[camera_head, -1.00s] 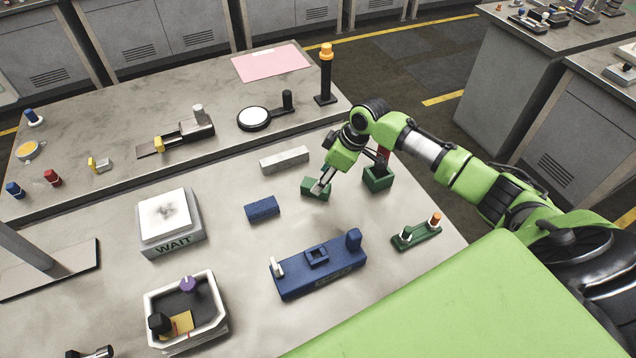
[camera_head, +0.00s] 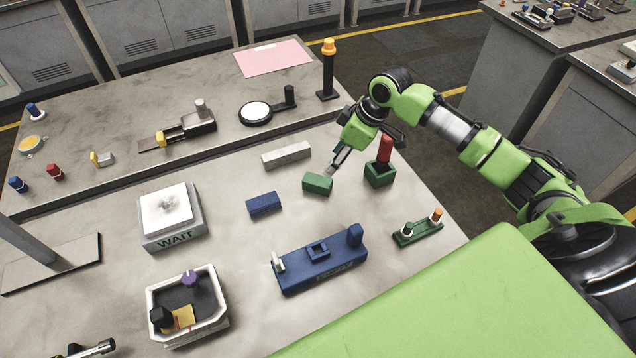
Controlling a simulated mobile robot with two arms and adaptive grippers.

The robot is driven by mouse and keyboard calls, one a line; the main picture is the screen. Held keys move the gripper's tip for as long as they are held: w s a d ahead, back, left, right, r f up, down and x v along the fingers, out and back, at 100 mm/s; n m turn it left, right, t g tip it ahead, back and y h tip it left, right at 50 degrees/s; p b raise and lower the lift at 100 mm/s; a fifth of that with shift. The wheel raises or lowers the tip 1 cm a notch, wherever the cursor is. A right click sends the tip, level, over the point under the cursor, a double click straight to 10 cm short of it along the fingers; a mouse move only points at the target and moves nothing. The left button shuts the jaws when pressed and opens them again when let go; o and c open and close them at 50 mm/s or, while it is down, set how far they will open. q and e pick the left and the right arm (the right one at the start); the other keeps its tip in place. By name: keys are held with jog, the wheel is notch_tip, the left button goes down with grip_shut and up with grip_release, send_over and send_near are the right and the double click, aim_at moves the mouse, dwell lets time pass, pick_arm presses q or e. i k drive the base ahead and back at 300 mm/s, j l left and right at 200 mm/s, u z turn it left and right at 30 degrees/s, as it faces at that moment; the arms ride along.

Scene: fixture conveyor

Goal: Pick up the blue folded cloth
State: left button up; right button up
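The blue folded cloth (camera_head: 264,203) appears as a small dark blue block lying flat on the grey table, between the WAIT plate and the green block (camera_head: 317,183). Nothing touches it. My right gripper (camera_head: 335,163) comes in from the right and hangs just above and behind the green block, to the right of and beyond the blue cloth. It appears to hold nothing; its finger gap is too small to make out. My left gripper is not in view.
A light grey bar (camera_head: 286,155) lies behind the blue cloth. A white-topped WAIT plate (camera_head: 172,240) stands to its left, and a blue fixture (camera_head: 320,268) in front. A green holder with a red peg (camera_head: 380,175) stands right of the green block. Bare table surrounds the cloth.

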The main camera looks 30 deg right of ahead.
aim_at(268, 201)
jog(key=k, duration=1.5)
